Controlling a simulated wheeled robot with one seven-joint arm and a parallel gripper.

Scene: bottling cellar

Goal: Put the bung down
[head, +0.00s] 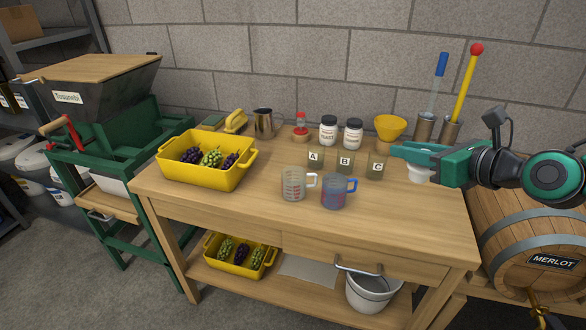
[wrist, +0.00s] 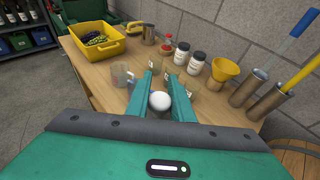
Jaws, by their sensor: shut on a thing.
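My gripper (head: 400,151) reaches in from the right over the right end of the wooden table (head: 240,205). It is shut on a white, round-topped bung (head: 420,175), which hangs just under the green jaws. In the wrist view the bung (wrist: 159,101) sits between the two green fingers of my gripper (wrist: 162,78). The bung looks held above the tabletop; its lower part is not clear.
Small glasses marked A, B and C (head: 376,168) stand left of the jaws. Measuring jugs (head: 336,194) stand in front of them. A yellow funnel (head: 390,127) and steel cylinders (head: 425,130) are behind. A Merlot barrel (head: 530,235) is at right. The front right tabletop is clear.

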